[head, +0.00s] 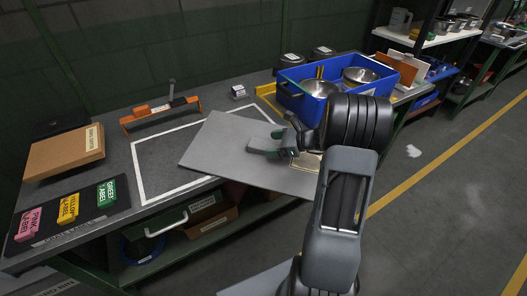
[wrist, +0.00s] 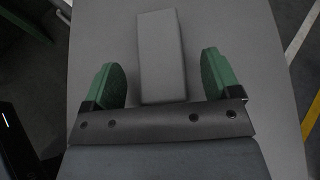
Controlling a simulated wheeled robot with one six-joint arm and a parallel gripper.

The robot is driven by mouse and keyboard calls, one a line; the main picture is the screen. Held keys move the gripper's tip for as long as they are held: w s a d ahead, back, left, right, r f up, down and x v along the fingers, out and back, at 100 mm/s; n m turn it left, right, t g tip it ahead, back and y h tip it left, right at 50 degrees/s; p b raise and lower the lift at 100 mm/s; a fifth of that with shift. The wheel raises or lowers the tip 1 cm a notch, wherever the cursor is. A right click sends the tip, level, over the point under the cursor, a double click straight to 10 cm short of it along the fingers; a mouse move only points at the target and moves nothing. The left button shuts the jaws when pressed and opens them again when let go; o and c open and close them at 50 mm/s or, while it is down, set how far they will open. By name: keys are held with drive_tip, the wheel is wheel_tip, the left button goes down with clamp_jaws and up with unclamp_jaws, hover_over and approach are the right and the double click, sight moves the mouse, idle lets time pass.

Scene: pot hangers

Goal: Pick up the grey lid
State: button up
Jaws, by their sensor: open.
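The grey lid (head: 215,147) is a large flat panel at the middle of the bench, reaching over its front edge. In the wrist view the lid (wrist: 235,40) fills most of the picture. A raised grey block, its handle (wrist: 161,50), stands up from its middle. My gripper (wrist: 161,80) is open above the lid, its two green fingers on either side of the handle's near end with a gap on each side. In the head view my gripper (head: 268,146) is over the lid, and my arm hides the lid's right part.
A blue crate (head: 290,101) with metal pots stands behind the lid. A white-outlined area (head: 140,174) of the bench is bare left of the lid. A shelf (head: 430,40) stands at the back right.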

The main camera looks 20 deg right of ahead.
drive_tip(key=shift+x, duration=1.4)
drive_tip(key=c, duration=1.4)
drive_tip(key=shift+r, duration=0.1)
